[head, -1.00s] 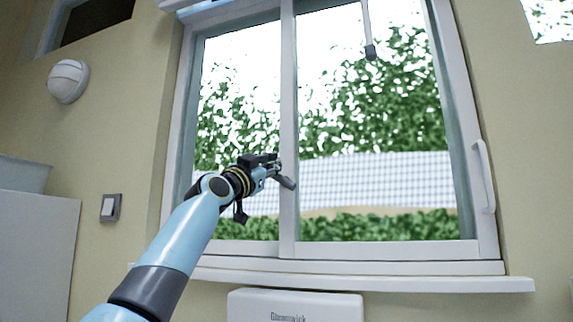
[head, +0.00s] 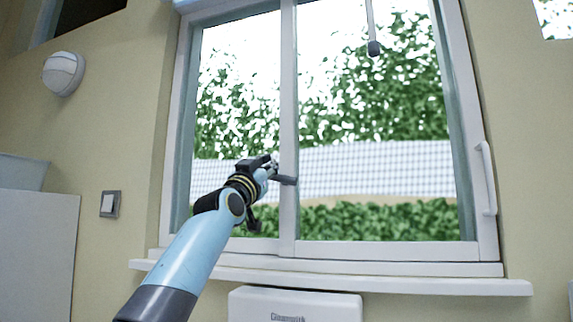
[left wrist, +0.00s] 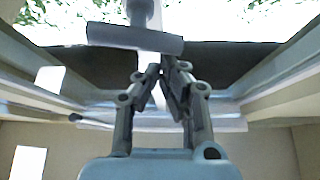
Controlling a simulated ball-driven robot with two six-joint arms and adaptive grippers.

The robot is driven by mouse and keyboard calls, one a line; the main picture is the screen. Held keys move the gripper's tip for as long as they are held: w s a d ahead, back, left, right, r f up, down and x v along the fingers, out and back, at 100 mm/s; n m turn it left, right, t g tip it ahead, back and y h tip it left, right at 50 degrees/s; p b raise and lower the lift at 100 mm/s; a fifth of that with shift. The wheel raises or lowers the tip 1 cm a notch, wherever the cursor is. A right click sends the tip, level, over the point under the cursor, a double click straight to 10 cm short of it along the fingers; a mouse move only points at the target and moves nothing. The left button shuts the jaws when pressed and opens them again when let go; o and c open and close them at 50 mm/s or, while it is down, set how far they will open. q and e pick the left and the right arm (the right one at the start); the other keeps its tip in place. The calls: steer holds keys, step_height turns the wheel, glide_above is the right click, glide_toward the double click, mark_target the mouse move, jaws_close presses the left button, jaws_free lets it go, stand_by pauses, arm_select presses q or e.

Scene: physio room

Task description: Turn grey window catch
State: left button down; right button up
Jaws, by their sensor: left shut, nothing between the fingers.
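The grey window catch (head: 285,180) is a short dark grey lever on the white middle upright of the sliding window (head: 288,120). It lies nearly level, its free end pointing right. In the left wrist view the catch (left wrist: 134,38) is a grey bar across the view, just beyond the fingertips, with its round pivot part behind it. My left gripper (head: 273,164) is at the upright, close to the catch's left end; in the left wrist view its fingers (left wrist: 162,70) are shut and empty. I cannot tell whether they touch the catch. My right gripper is out of view.
A white sill (head: 400,283) runs below the window, above a white box (head: 295,306) on the wall. A white pull handle (head: 487,178) is on the right window frame. A cord with a grey end (head: 374,48) hangs before the right pane. A light switch (head: 109,204) is at left.

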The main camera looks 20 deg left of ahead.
arm_select(q)
steer(key=shift+a+f+p, duration=0.2)
steer(key=shift+p, duration=0.15)
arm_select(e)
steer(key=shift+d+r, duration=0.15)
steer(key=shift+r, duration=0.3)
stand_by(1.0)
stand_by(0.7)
arm_select(q)
steer(key=shift+r, duration=0.1)
stand_by(0.9)
steer(key=s+f+p, duration=0.1)
steer(key=s, duration=0.8)
steer(key=shift+s+a+f, duration=0.15)
steer(key=shift+a, duration=0.1)
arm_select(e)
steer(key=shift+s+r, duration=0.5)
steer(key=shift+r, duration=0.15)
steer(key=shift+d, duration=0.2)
